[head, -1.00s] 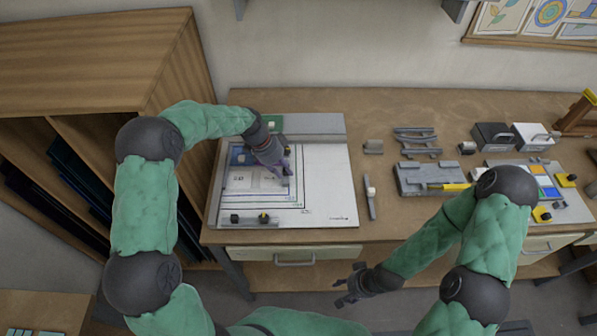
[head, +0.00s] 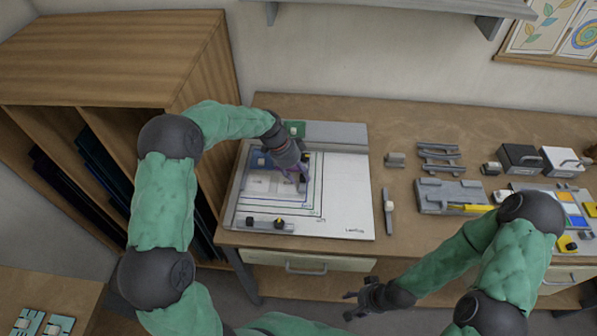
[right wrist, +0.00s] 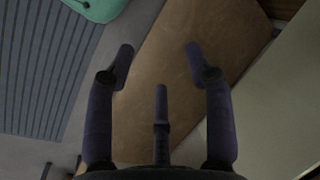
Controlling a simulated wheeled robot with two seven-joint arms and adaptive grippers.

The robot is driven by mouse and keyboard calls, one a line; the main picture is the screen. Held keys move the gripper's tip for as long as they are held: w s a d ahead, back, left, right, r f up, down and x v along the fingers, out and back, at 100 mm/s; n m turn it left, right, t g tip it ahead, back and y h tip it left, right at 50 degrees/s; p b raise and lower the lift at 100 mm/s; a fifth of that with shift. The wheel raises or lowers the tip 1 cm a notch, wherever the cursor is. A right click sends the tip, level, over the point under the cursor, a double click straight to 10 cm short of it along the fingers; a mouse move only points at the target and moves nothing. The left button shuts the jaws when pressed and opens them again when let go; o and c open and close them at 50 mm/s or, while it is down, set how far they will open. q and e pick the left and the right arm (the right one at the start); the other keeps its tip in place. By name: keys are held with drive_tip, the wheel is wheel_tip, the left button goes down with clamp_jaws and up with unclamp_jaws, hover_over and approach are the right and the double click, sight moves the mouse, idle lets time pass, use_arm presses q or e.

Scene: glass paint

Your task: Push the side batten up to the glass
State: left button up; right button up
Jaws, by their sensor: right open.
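A white layout sheet with nested outlines lies on the work board (head: 345,205) at the table's left. A pale glass pane (head: 262,183) seems to lie inside the outlines, partly hidden. My left gripper (head: 303,178) points down at the right side of this area; its fingers are too small to tell open or shut. A slim grey bar with a pale knob (head: 388,222), possibly the side batten, lies right of the board, apart from it. My right gripper (head: 362,298) is open and empty in front of the table; its spread fingers show in the right wrist view (right wrist: 160,70).
A grey strip with dark and yellow knobs (head: 250,223) lies along the board's front. A wooden cabinet (head: 110,60) borders the left.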

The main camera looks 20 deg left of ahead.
use_arm(q)
drive_tip(key=v, duration=1.2)
drive_tip(key=shift+r, duration=0.1)
